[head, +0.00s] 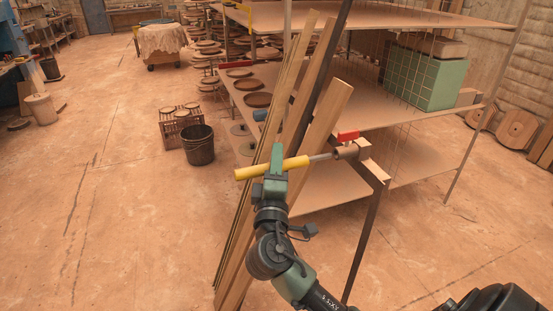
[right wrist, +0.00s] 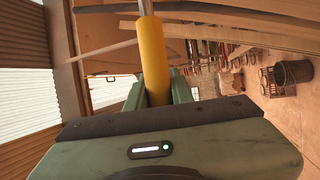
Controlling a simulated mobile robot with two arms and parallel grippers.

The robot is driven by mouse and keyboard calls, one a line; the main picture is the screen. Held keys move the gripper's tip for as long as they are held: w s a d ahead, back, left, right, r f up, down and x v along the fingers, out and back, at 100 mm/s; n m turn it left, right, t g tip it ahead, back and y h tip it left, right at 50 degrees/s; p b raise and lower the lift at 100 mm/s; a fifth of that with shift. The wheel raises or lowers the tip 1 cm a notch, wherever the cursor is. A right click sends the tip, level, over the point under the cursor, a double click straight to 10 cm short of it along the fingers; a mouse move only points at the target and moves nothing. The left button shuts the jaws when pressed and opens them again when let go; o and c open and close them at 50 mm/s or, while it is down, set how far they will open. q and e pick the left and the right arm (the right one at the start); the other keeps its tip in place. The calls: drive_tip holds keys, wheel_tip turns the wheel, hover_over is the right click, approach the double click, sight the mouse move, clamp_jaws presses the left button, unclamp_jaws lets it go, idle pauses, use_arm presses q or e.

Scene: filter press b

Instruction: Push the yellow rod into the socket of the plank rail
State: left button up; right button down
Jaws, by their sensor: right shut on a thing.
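The yellow rod (head: 296,163) lies nearly level across the front of the leaning planks, its thin grey tip (head: 321,157) pointing right. The tip reaches the brown round socket (head: 346,152) on the rail, at the top of a dark metal post. I cannot tell how deep it sits. My right gripper (head: 275,168) is shut around the yellow part, left of its middle. In the right wrist view the rod (right wrist: 153,55) runs up from between the fingers, its grey tip cut off by the top edge. My left gripper is not in view.
Long planks (head: 318,130) lean behind the rod and gripper. A red block (head: 348,136) sits just above the socket. A shelf rack (head: 420,115) with a green crate (head: 428,82) stands behind. A black bucket (head: 198,145) stands at left; the floor (head: 110,200) there is clear.

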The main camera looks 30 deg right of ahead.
drive_tip(key=s+d, duration=0.1)
drive_tip(key=d, duration=0.5)
drive_tip(key=shift+s+d, duration=0.25)
drive_tip(key=shift+s, duration=0.05)
idle(1.9)
drive_tip(key=c, duration=1.1)
unclamp_jaws()
drive_tip(key=shift+c, duration=0.2)
drive_tip(key=b+v, duration=0.3)
drive_tip(key=v, duration=0.5)
drive_tip(key=shift+d, duration=0.1)
